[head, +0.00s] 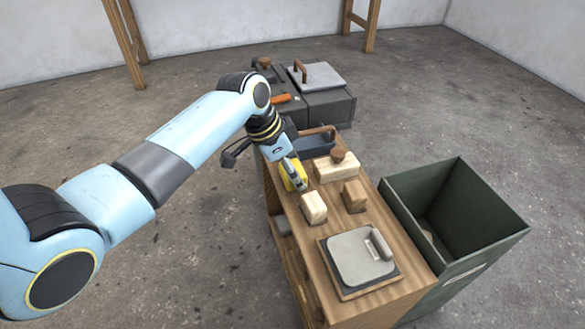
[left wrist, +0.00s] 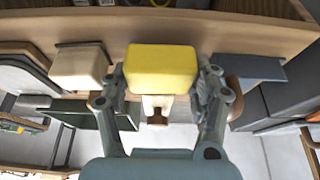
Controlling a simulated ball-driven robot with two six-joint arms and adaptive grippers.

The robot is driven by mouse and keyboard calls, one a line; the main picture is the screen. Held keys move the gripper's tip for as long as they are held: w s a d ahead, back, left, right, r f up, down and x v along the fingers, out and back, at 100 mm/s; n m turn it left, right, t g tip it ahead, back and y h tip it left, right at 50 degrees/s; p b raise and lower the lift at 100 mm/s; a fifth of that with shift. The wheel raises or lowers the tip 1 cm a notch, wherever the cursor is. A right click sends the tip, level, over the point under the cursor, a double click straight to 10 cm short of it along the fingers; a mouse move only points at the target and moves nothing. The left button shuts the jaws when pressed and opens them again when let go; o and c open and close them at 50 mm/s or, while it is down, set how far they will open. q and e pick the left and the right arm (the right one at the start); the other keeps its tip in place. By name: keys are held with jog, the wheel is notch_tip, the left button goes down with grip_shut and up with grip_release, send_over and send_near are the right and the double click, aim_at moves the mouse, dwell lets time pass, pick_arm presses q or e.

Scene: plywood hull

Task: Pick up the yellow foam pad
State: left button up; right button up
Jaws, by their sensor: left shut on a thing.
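The yellow foam pad (head: 291,177) is at the left edge of the wooden bench top in the head view. My left gripper (head: 290,168) reaches down over it and partly hides it. In the left wrist view the yellow foam pad (left wrist: 161,67) sits between the two fingers of my left gripper (left wrist: 163,82). The fingers are shut on its sides. I cannot tell whether the pad touches the bench top. My right gripper is not in view.
On the bench (head: 395,285), a pale block (head: 314,207), a brown block (head: 354,196) and a knobbed wooden block (head: 336,168) stand near the pad. A grey plate with a handle (head: 358,255) lies in front. A dark green open bin (head: 455,215) stands right.

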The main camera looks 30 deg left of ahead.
pick_arm(q)
notch_tip(320, 180, up, 3)
jog(key=shift+f+p, duration=0.1)
jog(key=shift+p, duration=1)
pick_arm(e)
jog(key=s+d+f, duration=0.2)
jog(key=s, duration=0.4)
pick_arm(q)
jog(key=s+d+r+p, duration=0.2)
jog(key=d+r+p, duration=0.4)
jog(key=d+p, duration=0.4)
jog(key=shift+s+d+r, duration=0.25)
jog(key=shift+d+r, duration=0.05)
jog(key=shift+d, duration=0.45)
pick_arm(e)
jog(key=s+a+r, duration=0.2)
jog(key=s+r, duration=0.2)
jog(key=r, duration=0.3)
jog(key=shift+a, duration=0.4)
pick_arm(q)
jog(key=shift+o, duration=1.3)
jog(key=c, duration=0.4)
